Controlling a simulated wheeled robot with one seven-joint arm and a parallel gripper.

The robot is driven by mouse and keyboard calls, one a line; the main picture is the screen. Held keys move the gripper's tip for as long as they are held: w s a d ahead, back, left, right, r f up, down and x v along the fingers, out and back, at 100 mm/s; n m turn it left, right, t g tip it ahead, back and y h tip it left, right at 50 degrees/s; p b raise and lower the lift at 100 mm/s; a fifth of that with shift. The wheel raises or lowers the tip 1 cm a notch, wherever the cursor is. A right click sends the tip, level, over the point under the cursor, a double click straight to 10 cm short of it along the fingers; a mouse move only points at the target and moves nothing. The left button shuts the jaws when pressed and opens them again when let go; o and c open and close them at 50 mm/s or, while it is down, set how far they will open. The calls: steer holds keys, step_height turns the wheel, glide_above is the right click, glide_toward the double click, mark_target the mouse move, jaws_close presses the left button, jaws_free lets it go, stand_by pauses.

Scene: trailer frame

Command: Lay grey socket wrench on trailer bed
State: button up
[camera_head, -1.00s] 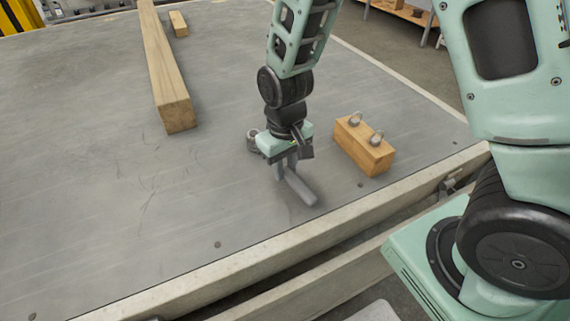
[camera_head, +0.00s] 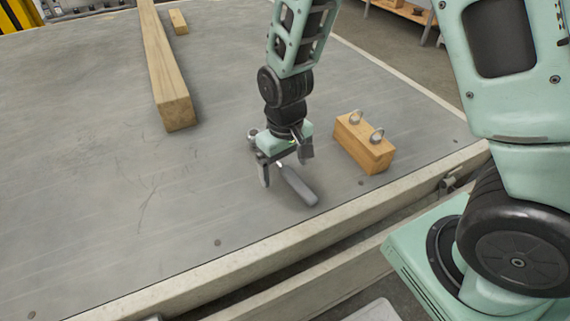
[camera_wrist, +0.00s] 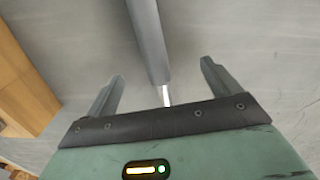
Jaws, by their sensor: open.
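The grey socket wrench (camera_head: 299,187) lies on the grey trailer bed (camera_head: 110,170), near its front edge. In the wrist view the wrench handle (camera_wrist: 148,40) runs between the two fingers, with a gap on each side, and a shiny shaft shows at its lower end. My gripper (camera_head: 283,172) is open and low over the bed, its fingers straddling the wrench without gripping it. The fingers also show spread apart in the wrist view (camera_wrist: 162,80).
A wooden block with two metal rings (camera_head: 364,145) stands just right of my gripper. A long wooden beam (camera_head: 167,80) and a small wood piece (camera_head: 179,22) lie farther back. The bed's left part is clear. A pale rim (camera_head: 250,255) edges the front.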

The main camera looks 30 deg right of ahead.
steer(key=shift+o, duration=0.4)
step_height(320, 180, up, 17)
steer(key=p, duration=0.3)
steer(key=shift+r, duration=0.2)
